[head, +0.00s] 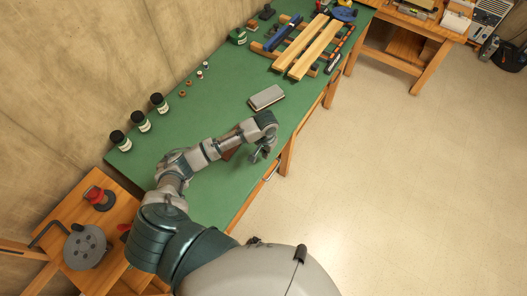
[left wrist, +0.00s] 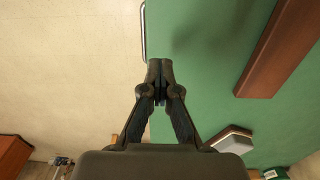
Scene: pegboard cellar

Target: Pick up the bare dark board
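A bare dark board, reddish brown, lies on the green bench top (head: 208,188). In the head view only a small part of the board (head: 230,154) shows past my left arm. In the left wrist view the board (left wrist: 283,48) runs slantwise at the upper right, cut off by the frame edge. My left gripper (head: 256,157) is over the bench's front edge, to the right of the board in the head view. In the left wrist view the fingers of the left gripper (left wrist: 160,72) meet with nothing visible between them, apart from the board. My right gripper is not in view.
A grey block (head: 266,97) lies on the bench beyond my gripper. Dark-lidded jars (head: 140,121) stand along the wall side. Light boards (head: 306,46) and clamps fill the far end. A wooden stand with a cable reel (head: 86,246) is at lower left. The floor at right is clear.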

